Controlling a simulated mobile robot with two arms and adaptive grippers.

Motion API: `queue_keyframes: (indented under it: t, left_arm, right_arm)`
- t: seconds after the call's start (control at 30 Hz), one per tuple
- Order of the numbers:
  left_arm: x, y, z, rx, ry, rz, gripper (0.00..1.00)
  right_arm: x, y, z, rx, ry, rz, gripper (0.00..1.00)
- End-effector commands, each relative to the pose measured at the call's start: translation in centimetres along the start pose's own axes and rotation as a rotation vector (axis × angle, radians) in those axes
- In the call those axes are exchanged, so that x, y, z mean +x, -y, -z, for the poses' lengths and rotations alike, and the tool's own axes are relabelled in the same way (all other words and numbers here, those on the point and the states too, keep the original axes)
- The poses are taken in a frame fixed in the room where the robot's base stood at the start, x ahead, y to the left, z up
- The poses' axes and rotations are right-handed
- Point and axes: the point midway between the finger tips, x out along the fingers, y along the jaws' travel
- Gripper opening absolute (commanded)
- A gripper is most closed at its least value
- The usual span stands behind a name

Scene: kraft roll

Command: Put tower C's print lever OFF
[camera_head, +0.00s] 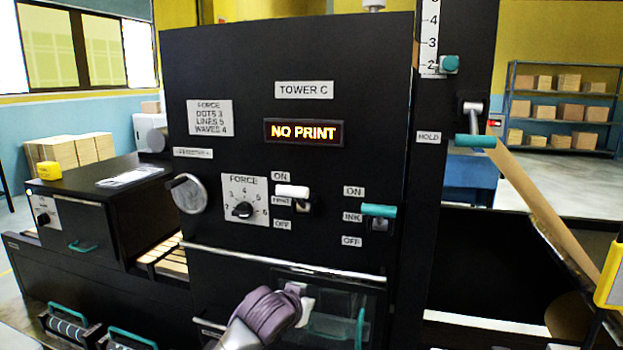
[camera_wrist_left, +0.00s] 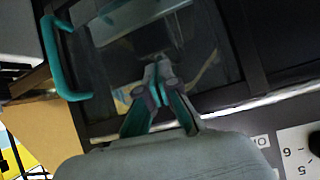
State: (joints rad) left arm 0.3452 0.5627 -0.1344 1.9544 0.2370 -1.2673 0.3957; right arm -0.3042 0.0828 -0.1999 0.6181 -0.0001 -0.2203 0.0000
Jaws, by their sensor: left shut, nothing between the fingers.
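Tower C (camera_head: 235,75) is a black panel under a "TOWER C" label. Its lit display (camera_head: 303,132) reads "NO PRINT". The print lever (camera_head: 292,192) has a white handle, between an ON label above and an OFF label below. The handle sits slightly above the middle label; its exact setting is hard to tell. My left gripper (camera_head: 299,292) is below the lever, in front of the glass window (camera_head: 340,318), apart from the lever. In the left wrist view its fingers (camera_wrist_left: 157,76) are together and empty, facing the window. My right gripper is not in view.
The teal ink lever (camera_head: 379,210) is right of the print lever. The force dial (camera_head: 242,210) and a round crank (camera_head: 188,194) are to the left. A metal rail (camera_head: 285,262) crosses above the window. The window's teal handle (camera_head: 360,328) also shows in the wrist view (camera_wrist_left: 60,60).

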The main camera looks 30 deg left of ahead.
Motion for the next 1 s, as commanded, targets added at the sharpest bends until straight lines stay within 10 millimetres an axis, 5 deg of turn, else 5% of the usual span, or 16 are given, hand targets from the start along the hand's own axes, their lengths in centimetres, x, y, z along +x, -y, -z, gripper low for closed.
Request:
queue_keyframes:
  t: [0.03, 0.2, 0.4, 0.6, 1.0]
  left_arm:
    - [-2.3, 0.6, 3.7, -0.005, -0.059, 0.009, 0.00]
    - [-10.8, 2.2, 13.8, -0.042, -0.238, 0.033, 0.00]
    - [-20.8, 3.6, 20.6, -0.075, -0.415, 0.063, 0.00]
    - [-25.5, 4.2, 22.6, -0.091, -0.493, 0.080, 0.00]
    - [-25.9, 4.3, 22.8, -0.094, -0.501, 0.082, 0.00]
  right_arm:
    - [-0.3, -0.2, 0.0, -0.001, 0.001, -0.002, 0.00]
    - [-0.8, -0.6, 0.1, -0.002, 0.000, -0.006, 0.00]
    - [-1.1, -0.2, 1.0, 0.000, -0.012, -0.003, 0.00]
    - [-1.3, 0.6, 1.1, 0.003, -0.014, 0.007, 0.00]
    - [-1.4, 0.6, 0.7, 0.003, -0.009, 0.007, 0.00]
